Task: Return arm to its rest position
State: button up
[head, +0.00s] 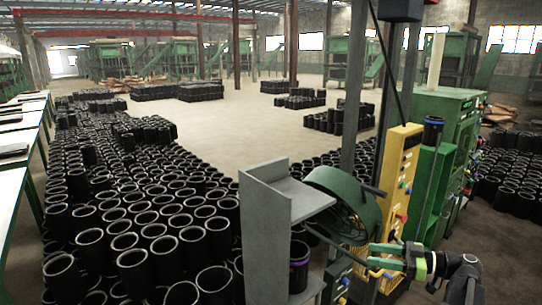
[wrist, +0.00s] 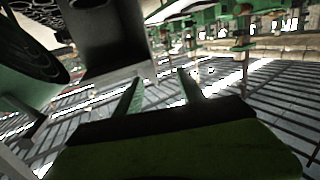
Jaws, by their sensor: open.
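My gripper (head: 378,260) is at the lower right of the head view, at the end of my dark arm with a green band. It is in front of the machine's panels and right of the grey shelf unit (head: 266,240). In the wrist view, the two fingers of my gripper (wrist: 160,84) stand apart with nothing between them. A black sleeve with a purple band (head: 299,268) stands in the lower part of the shelf unit, apart from my gripper.
Many black rubber sleeves (head: 155,232) stand packed on the floor at left. A green drum (head: 345,200), a yellow panel (head: 397,180) and a green machine (head: 445,135) are close to my arm. Open floor (head: 235,125) lies farther back. White-topped tables (head: 12,190) line the left edge.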

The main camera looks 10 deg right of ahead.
jog(key=w+a+f+n+g+b, duration=0.1)
jog(key=w+a+f+g, duration=0.15)
jog(key=a, duration=0.45)
jog(key=w+a+f+g+b, duration=0.1)
jog(key=a+f+g, duration=0.1)
jog(key=a+f, duration=0.35)
jog(key=w+a+f+n+g+b, duration=0.1)
jog(key=w+a+f+g, duration=0.1)
jog(key=a, duration=0.7)
jog(key=s+a+f+m+g+h+b, duration=0.1)
jog(key=a+f+g+h, duration=0.1)
jog(key=a+f, duration=0.4)
jog(key=s+a+f+g+h+b, duration=0.1)
jog(key=a+f+g+h, duration=0.2)
jog(key=a, duration=0.5)
jog(key=s+a+f+m+h, duration=0.3)
jog(key=f+m+h, duration=0.15)
jog(key=f, duration=0.35)
jog(key=d+f+m+t+h, duration=0.1)
jog(key=d+m+h, duration=0.3)
jog(key=d+m, duration=0.3)
jog(key=shift+w+d+f+t+b, duration=0.25)
jog(key=shift+w+d+t+b, duration=0.15)
jog(key=shift+d, duration=0.85)
jog(key=shift+m+h, duration=0.25)
